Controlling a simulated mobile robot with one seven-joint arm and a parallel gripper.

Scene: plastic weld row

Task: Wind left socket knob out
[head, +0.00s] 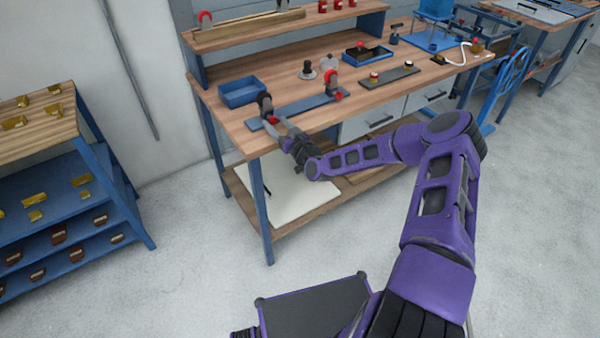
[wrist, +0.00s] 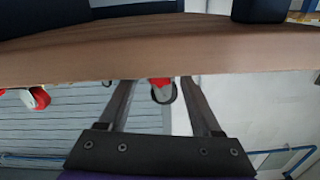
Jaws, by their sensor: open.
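The left socket (head: 265,104) is a dark upright clamp at the left end of a flat blue-grey bar (head: 305,107) on the bench. Its small red knob (head: 273,120) faces my side. My gripper (head: 275,126) is open right at this knob. In the wrist view the red knob (wrist: 160,82) shows between my two spread fingertips, with a dark ring beside it. I cannot tell whether the fingers touch it. The right socket (head: 331,80), with a red knob (head: 338,96), stands at the bar's other end. Its red knob (wrist: 38,97) is at the left in the wrist view.
The wooden workbench (head: 250,138) carries a blue bin (head: 242,92) behind the left socket, a dark tray (head: 367,51) and a plate with two small knobs (head: 390,76). A raised shelf (head: 225,38) runs along the back. A blue shelf rack (head: 65,190) stands at left.

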